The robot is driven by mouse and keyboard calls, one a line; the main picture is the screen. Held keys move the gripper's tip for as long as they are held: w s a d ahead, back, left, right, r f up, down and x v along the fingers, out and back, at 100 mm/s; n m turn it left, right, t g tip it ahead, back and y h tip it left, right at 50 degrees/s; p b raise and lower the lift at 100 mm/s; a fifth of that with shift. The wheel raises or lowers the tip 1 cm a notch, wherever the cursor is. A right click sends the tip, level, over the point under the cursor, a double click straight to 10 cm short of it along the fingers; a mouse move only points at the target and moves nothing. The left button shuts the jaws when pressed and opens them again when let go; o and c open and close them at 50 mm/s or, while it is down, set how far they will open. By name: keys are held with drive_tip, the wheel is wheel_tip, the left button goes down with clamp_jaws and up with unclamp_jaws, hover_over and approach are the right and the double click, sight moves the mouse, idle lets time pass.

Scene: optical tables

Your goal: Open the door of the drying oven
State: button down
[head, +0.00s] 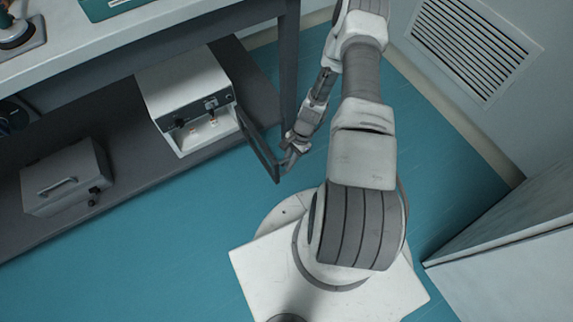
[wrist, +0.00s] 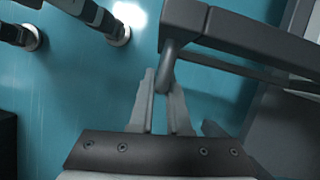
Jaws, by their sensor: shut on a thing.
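The drying oven (head: 180,80) is a white box with a dark control panel, on the low shelf under the bench. Its dark-framed door (head: 262,150) stands swung out from the right side of the front, and the pale interior shows. In the wrist view the door's grey frame (wrist: 240,32) crosses the upper right. My gripper (head: 288,160) is at the free outer end of the door. In the wrist view my gripper (wrist: 165,88) is shut on the grey curved door handle (wrist: 169,62), which sits between the fingertips.
A grey case (head: 66,180) with a handle sits on the same shelf, left of the oven. A dark bench leg (head: 289,65) stands just behind the door. Blue floor (head: 150,255) is clear in front of the shelf. A white cabinet (head: 510,270) stands at the lower right.

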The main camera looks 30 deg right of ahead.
drive_tip(key=shift+w+d, duration=0.35)
drive_tip(key=shift+d, duration=0.65)
drive_tip(key=c, duration=0.9)
unclamp_jaws()
drive_tip(key=p+v, duration=0.5)
drive_tip(key=v, duration=1.2)
drive_tip(key=shift+w+r, duration=0.1)
drive_tip(key=shift+r, duration=0.15)
